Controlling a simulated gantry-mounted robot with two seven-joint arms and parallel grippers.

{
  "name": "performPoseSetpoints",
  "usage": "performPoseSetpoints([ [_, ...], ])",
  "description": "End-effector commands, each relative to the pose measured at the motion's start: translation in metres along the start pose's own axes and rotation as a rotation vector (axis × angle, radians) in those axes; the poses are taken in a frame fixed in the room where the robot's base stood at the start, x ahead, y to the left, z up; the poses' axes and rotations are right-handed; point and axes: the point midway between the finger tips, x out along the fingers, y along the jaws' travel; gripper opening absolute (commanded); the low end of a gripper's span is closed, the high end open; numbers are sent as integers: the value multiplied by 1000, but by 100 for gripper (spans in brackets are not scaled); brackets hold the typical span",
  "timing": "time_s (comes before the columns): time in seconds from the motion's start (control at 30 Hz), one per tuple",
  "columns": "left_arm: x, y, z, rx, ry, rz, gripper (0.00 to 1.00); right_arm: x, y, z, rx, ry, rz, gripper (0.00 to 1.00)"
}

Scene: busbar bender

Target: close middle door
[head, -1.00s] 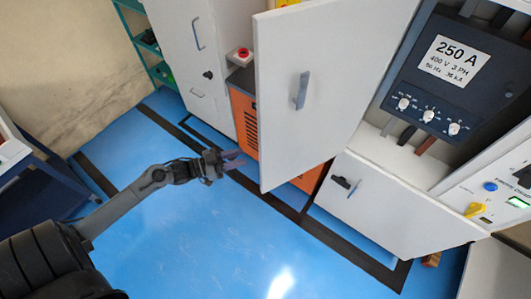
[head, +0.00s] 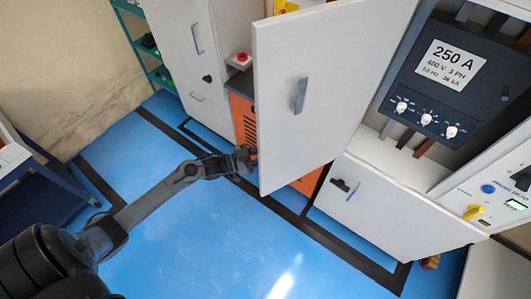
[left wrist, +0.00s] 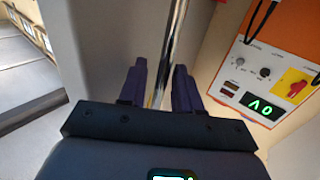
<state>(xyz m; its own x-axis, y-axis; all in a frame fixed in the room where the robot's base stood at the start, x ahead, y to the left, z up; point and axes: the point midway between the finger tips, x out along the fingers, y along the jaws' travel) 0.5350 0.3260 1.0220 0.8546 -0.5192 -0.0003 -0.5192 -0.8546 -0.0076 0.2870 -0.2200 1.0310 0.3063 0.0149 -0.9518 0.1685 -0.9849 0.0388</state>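The middle door (head: 322,85) is a white panel standing open, with a grey bar handle (head: 300,95) on its face. My left gripper (head: 252,158) is at the door's lower left edge in the head view, its fingertips partly hidden there. In the left wrist view the two dark fingers (left wrist: 160,82) are apart, with a shiny vertical strip (left wrist: 172,45) showing between and beyond them. Whether the fingers touch the door cannot be told. My right gripper is in neither view.
A 250 A breaker panel (head: 452,75) is at the right. The blue floor (head: 210,245) in front is clear.

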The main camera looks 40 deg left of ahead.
Motion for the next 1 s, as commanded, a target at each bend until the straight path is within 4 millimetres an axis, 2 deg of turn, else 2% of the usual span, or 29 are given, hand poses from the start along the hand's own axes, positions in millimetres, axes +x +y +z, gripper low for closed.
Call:
performPoseSetpoints([
  [0.2, 0, 0, 0, 0, 0, 0, 33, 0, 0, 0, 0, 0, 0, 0],
  [0.43, 0, 0, 0, 0, 0, 0, 0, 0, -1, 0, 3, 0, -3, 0],
  [0.77, 0, 0, 0, 0, 1, -1, 0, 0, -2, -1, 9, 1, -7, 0],
  [1.0, 1, 10, -4, -4, 3, -46, 0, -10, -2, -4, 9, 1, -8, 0],
])
